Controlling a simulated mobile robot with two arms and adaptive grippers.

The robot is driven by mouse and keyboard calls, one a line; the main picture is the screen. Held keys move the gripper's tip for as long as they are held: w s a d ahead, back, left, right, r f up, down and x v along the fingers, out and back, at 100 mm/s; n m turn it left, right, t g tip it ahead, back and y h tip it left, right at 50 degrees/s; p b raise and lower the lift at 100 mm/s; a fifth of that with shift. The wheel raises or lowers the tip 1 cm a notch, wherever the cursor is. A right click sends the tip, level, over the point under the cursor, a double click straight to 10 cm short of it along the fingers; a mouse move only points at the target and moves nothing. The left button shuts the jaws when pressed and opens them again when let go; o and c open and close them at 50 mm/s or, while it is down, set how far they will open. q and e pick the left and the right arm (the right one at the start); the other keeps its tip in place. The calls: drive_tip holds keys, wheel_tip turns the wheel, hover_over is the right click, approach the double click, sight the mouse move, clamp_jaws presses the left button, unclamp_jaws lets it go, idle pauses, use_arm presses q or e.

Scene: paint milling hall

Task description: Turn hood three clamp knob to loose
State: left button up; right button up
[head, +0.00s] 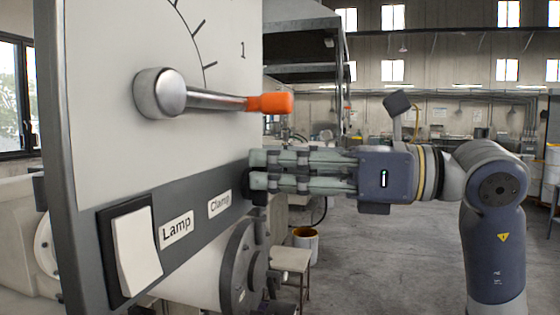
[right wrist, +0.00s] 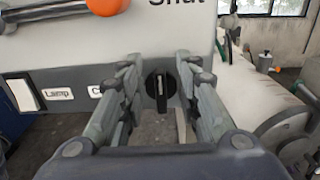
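The clamp knob (right wrist: 160,86) is a round black knob with a raised grip bar standing about upright, on the dark strip of a panel (head: 110,80). In the head view a "Clamp" label (head: 220,204) sits left of it, and my right gripper mostly hides the knob. My right gripper (head: 256,170) reaches in from the right, its fingertips at the strip. In the right wrist view its fingers (right wrist: 157,76) are apart, one on each side of the knob. I cannot tell whether they touch it. My left gripper is not in view.
A metal lever (head: 200,98) with an orange tip sticks out above the gripper. A white rocker switch (head: 136,250) sits beside the "Lamp" label (head: 177,229). Below are a round flange (head: 240,270), a stool (head: 291,260) and a bucket (head: 306,240). Floor at right is open.

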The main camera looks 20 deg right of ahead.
clamp_jaws()
drive_tip(key=n+b, duration=0.2)
drive_tip(key=n, duration=0.1)
drive_tip(key=shift+s+a+f, duration=0.15)
drive_tip(key=shift+s+f, duration=0.05)
drive_tip(key=shift+s, duration=0.15)
drive_tip(key=n, duration=0.1)
drive_tip(key=n+b, duration=0.2)
drive_tip(key=n, duration=0.1)
drive_tip(key=shift+s+a+f, duration=0.15)
drive_tip(key=shift+s+a, duration=0.05)
drive_tip(key=shift+s, duration=0.1)
drive_tip(key=n, duration=0.1)
drive_tip(key=n+b, duration=0.1)
drive_tip(key=n, duration=0.1)
drive_tip(key=f+n+b, duration=0.1)
drive_tip(key=n, duration=0.1)
drive_tip(key=shift+s+a, duration=0.25)
drive_tip(key=shift+s, duration=0.05)
drive_tip(key=n+b, duration=0.1)
drive_tip(key=n, duration=0.2)
drive_tip(key=f+n+b, duration=0.1)
drive_tip(key=n, duration=0.1)
drive_tip(key=shift+s+n, duration=0.1)
drive_tip(key=shift+n, duration=0.3)
